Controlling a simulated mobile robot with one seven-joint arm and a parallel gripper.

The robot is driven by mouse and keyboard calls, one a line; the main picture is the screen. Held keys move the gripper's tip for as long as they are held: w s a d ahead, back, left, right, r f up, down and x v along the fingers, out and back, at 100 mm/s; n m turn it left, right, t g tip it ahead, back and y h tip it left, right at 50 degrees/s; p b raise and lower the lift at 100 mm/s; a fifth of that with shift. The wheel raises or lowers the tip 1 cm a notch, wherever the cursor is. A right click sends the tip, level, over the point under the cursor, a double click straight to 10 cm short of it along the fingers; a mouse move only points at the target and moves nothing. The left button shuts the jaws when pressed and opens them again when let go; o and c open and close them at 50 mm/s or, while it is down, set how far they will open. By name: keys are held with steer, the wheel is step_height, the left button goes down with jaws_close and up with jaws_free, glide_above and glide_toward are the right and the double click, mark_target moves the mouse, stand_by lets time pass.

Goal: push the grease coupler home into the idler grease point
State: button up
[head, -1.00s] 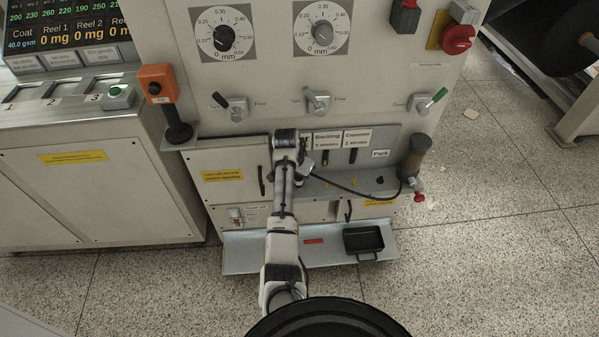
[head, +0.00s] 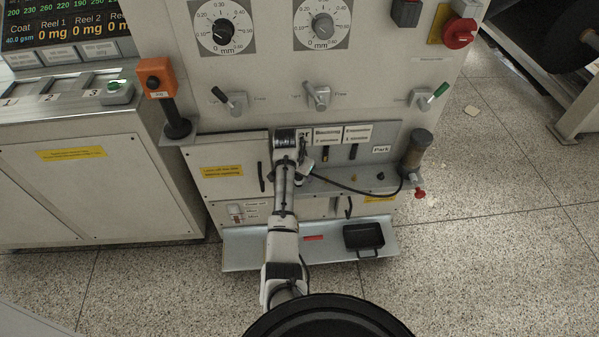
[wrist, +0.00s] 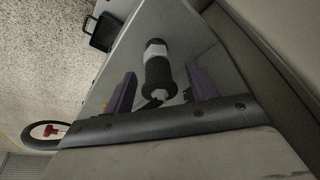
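My gripper (wrist: 160,88) shows in the wrist view with two purple fingers apart. A black cylinder with a white band (wrist: 157,72), which looks like the grease coupler, stands between them with visible gaps on both sides. A small pale tip is at its near end. In the head view my gripper (head: 287,140) is at the machine's lower panel, left of the slot labels. A small white-and-dark piece (head: 306,166) is beside it, at the end of a black hose (head: 350,187). The idler grease point cannot be made out; my arm covers part of the panel.
The hose runs right to a grey canister (head: 417,149) with a red knob. A shelf edge (head: 240,253) below carries a black tray (head: 363,237). Levers (head: 318,97) and an orange box (head: 155,78) stick out above.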

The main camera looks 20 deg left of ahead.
steer(key=v, duration=1.3)
steer(key=shift+s+r+b, duration=0.15)
steer(key=shift+r+b, duration=0.25)
